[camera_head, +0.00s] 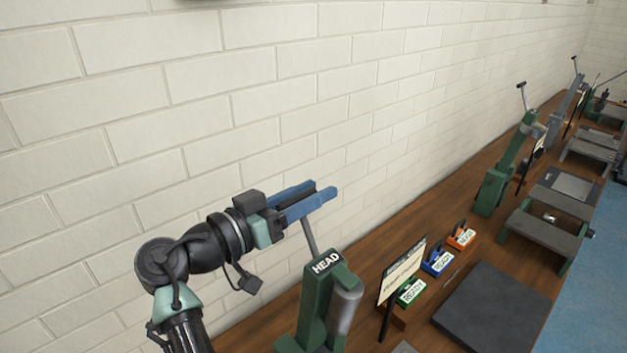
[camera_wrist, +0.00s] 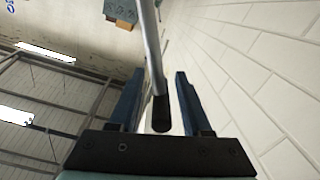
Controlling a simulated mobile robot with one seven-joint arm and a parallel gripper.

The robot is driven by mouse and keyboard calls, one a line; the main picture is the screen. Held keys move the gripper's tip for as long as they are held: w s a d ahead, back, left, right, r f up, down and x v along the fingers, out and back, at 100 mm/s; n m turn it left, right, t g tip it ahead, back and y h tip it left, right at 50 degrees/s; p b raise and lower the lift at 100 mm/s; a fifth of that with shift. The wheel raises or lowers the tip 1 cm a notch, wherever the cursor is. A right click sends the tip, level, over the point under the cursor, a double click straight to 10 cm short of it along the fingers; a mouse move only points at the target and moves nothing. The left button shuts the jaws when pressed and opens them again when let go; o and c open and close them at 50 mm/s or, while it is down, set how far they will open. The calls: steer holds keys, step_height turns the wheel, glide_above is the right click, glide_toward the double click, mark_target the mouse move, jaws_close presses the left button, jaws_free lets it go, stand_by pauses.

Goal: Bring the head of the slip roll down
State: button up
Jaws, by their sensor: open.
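The green slip roll head (camera_head: 328,262), marked HEAD, stands upright on the wooden bench near the wall. A grey lever (camera_head: 309,238) rises from it toward my blue-fingered gripper (camera_head: 312,199). In the wrist view, the lever (camera_wrist: 152,45) runs down from the top edge and ends in a black grip (camera_wrist: 161,112). That grip appears between the two fingers of my open gripper (camera_wrist: 159,74), with a gap on each side. In the head view, my fingers hide the lever's upper end.
A sign (camera_head: 402,270) on a post stands right of the head. Green (camera_head: 411,291), blue (camera_head: 438,262) and orange (camera_head: 462,235) labelled blocks sit behind it. A dark flat plate (camera_head: 492,309) lies right. The white brick wall (camera_head: 250,90) is close behind my arm.

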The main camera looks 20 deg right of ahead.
steer(key=shift+w+d, duration=0.2)
steer(key=shift+d, duration=0.15)
jaws_close()
stand_by(1.2)
